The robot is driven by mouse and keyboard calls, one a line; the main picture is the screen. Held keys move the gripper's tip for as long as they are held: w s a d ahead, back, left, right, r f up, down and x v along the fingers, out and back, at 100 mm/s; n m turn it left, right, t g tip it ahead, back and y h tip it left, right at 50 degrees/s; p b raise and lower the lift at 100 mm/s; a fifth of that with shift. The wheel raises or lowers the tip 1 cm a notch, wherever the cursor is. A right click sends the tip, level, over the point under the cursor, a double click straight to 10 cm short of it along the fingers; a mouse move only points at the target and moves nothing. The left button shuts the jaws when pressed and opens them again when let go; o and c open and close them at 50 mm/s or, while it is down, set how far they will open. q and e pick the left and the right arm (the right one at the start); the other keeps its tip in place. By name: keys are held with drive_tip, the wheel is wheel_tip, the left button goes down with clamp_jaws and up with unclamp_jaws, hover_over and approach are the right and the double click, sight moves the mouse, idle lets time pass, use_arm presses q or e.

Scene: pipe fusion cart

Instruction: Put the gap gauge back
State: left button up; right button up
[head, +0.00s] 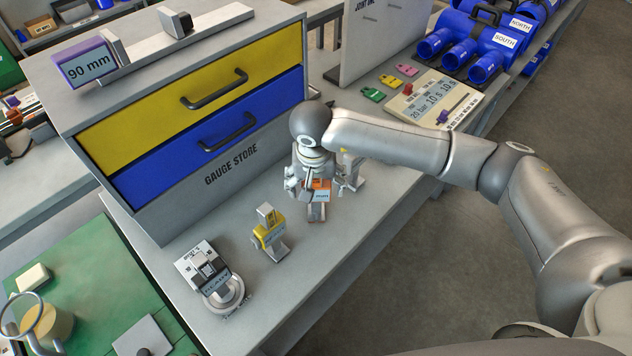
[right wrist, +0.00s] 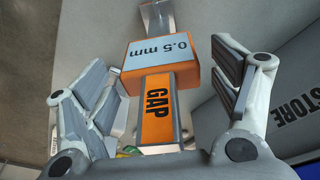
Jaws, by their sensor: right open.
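The orange gap gauge (head: 318,190) is on the grey bench in front of the gauge store, partly hidden by my right gripper (head: 322,185). In the right wrist view, the gap gauge (right wrist: 158,105) shows an orange "GAP" handle and a "0.5 mm" label. My right gripper (right wrist: 165,95) is open, with one finger on each side of the gauge and visible space between. The gauge store (head: 215,180) has a yellow drawer (head: 150,118) and a blue drawer (head: 180,160), both shut. My left gripper is not in view.
A yellow gauge (head: 268,238) and a grey gauge with a round base (head: 210,275) stand on the bench to the left. A "90 mm" gauge (head: 90,65) lies on the cabinet top. Coloured tags and a readout panel (head: 430,98) are at the back right.

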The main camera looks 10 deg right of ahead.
wheel_tip(320, 180, up, 12)
drive_tip(key=s+b, duration=0.2)
drive_tip(key=b, duration=0.2)
drive_tip(key=shift+a+b, duration=0.3)
drive_tip(key=shift+a, duration=0.1)
drive_tip(key=shift+s+f, duration=0.15)
